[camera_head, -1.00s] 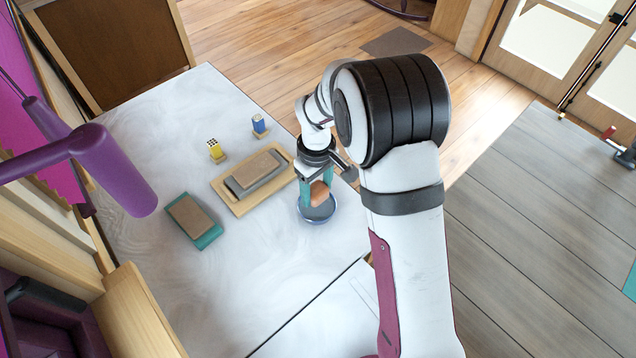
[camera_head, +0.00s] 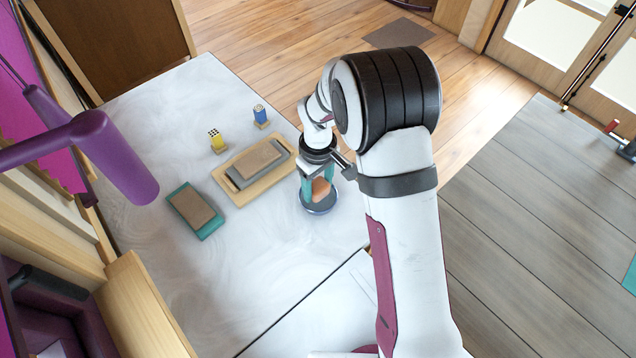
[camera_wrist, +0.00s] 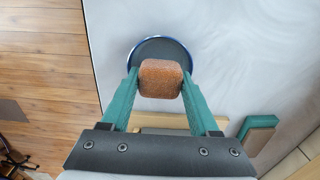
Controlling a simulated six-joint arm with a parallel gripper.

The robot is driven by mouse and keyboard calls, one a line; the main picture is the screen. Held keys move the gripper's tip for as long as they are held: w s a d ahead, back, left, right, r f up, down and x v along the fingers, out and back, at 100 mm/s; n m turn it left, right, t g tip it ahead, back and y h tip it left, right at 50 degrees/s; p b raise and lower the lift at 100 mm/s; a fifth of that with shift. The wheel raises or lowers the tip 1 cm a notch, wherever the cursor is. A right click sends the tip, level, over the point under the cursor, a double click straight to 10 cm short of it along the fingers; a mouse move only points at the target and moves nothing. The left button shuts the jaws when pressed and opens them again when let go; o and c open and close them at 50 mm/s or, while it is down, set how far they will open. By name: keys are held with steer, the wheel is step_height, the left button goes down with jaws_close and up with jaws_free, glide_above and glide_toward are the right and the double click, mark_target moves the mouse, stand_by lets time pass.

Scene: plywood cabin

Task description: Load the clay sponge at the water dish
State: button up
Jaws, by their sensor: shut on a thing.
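The clay sponge (camera_wrist: 160,78) is an orange-brown rounded block. My gripper (camera_wrist: 160,84) has its two teal fingers shut on the sponge, one on each side. In the head view my gripper (camera_head: 321,186) points down with the sponge (camera_head: 320,188) between its fingers. The water dish (camera_wrist: 138,52) is a round dish with a blue rim and dark inside. In the head view the dish (camera_head: 320,209) stands under the gripper near the table's right edge. The sponge is over or in the dish; whether it touches the water I cannot tell.
A wooden tray (camera_head: 236,198) with a grey-and-tan block (camera_head: 256,164) lies left of the dish. A teal-based block (camera_head: 194,209) lies further left. Small yellow (camera_head: 216,139) and blue (camera_head: 260,114) items stand behind. The white table (camera_head: 240,265) is clear in front.

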mark_target(319, 184)
steer(key=shift+f, duration=0.6)
stand_by(1.1)
steer(key=shift+r, duration=0.1)
steer(key=shift+r, duration=3.45)
